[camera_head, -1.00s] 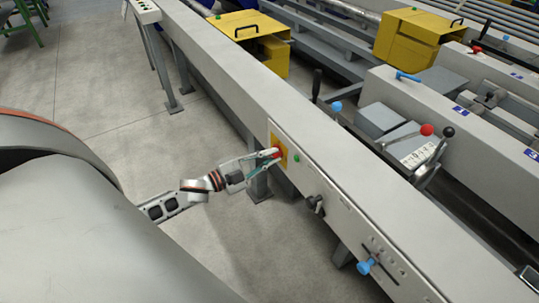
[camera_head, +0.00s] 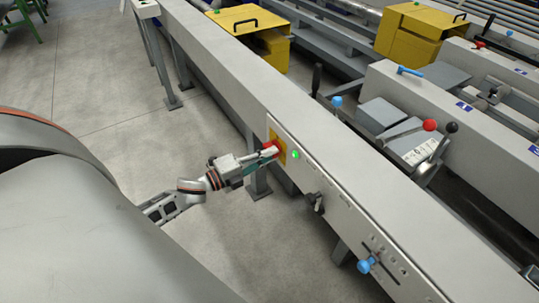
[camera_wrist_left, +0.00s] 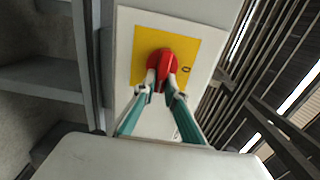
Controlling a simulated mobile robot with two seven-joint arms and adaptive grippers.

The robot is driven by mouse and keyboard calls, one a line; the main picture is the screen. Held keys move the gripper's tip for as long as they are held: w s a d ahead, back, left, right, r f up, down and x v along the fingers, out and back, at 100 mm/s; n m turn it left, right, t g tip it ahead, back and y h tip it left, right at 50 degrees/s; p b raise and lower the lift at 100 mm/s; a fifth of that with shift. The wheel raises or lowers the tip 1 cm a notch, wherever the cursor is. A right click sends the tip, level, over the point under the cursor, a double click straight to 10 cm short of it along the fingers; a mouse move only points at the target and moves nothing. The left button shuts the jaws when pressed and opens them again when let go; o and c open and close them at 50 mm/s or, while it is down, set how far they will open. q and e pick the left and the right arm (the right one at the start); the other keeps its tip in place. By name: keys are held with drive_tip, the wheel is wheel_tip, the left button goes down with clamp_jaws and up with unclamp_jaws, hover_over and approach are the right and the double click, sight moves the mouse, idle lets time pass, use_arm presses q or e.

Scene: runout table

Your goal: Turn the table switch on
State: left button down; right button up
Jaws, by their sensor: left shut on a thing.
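The table switch is a red rotary knob (camera_wrist_left: 163,60) on a yellow plate (camera_wrist_left: 190,45) with a "0" mark. In the head view the red knob (camera_head: 276,145) is on the near side face of the long grey table beam. My left gripper (camera_wrist_left: 161,88) has its two fingers shut on the knob, one on each side. The left gripper (camera_head: 268,154) in the head view reaches the plate from the left, and its fingers partly hide the knob. A green lamp (camera_head: 295,154) beside the plate looks lit. My right gripper is in neither view.
Along the same panel are a black knob (camera_head: 315,201) and a blue-handled control (camera_head: 365,265). A black lever (camera_head: 316,80) and a blue knob (camera_head: 336,102) stand behind the beam. A grey leg (camera_head: 259,183) is below the gripper. The floor at left is clear.

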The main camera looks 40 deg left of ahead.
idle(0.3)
use_arm(q)
drive_tip(key=c, duration=2.4)
unclamp_jaws()
drive_tip(key=o, duration=0.3)
drive_tip(key=shift+s, duration=0.1)
drive_tip(key=v, duration=1.2)
